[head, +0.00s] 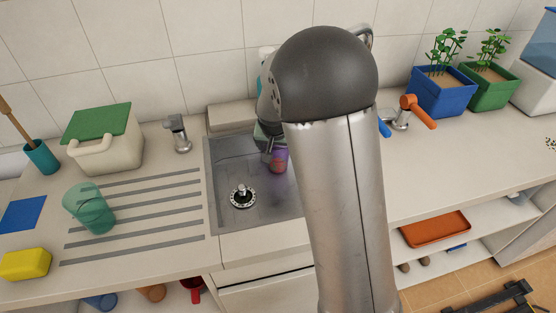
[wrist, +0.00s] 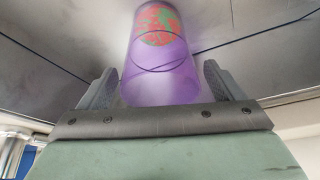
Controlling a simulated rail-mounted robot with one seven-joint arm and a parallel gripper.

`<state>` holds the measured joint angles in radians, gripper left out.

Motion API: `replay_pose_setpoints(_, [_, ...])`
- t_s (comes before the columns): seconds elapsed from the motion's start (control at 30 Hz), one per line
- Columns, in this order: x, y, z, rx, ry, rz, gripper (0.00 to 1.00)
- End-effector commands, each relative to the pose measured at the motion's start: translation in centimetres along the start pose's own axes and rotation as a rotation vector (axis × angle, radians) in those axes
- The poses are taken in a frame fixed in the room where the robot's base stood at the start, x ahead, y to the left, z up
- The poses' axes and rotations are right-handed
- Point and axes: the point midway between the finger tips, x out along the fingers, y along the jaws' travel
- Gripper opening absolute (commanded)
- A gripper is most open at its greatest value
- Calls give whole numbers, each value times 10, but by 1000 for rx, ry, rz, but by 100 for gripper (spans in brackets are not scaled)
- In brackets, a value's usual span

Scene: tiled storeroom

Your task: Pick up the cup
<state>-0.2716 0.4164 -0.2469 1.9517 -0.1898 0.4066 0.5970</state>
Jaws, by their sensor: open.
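A translucent purple cup (head: 279,160) with a red and green patch stands in the grey sink basin in the head view, partly hidden by my arm. In the wrist view the purple cup (wrist: 160,62) fills the middle, between my fingers. My gripper (wrist: 160,85) is open, with one finger on each side of the cup and a visible gap to at least the left side. In the head view my gripper (head: 268,146) is beside the cup's left side, mostly hidden by my arm.
The sink (head: 225,170) has a drain (head: 242,195) left of the cup. A translucent green cup (head: 90,210) stands on the grooved drainboard at left. An orange-handled tap (head: 410,112) and planters (head: 443,92) are at right.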

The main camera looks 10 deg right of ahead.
Motion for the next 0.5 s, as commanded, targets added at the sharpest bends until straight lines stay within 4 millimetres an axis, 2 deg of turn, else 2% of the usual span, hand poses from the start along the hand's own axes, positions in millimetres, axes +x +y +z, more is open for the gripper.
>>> replay_pose_setpoints(0.07, [0, 0, 0, 0, 0, 0, 87])
replay_pose_setpoints(0.17, [0, 0, 0, 0, 0, 0, 62])
replay_pose_setpoints(0.2, [0, 0, 0, 0, -1, 0, 51])
replay_pose_setpoints(0.3, [0, 0, 0, 0, -1, 0, 28])
replay_pose_setpoints(0.33, [0, 0, 0, 0, 0, 0, 28])
replay_pose_setpoints(0.37, [0, 0, 0, 0, 0, 0, 23])
replay_pose_setpoints(0.5, [0, 0, 0, 0, -1, 0, 23])
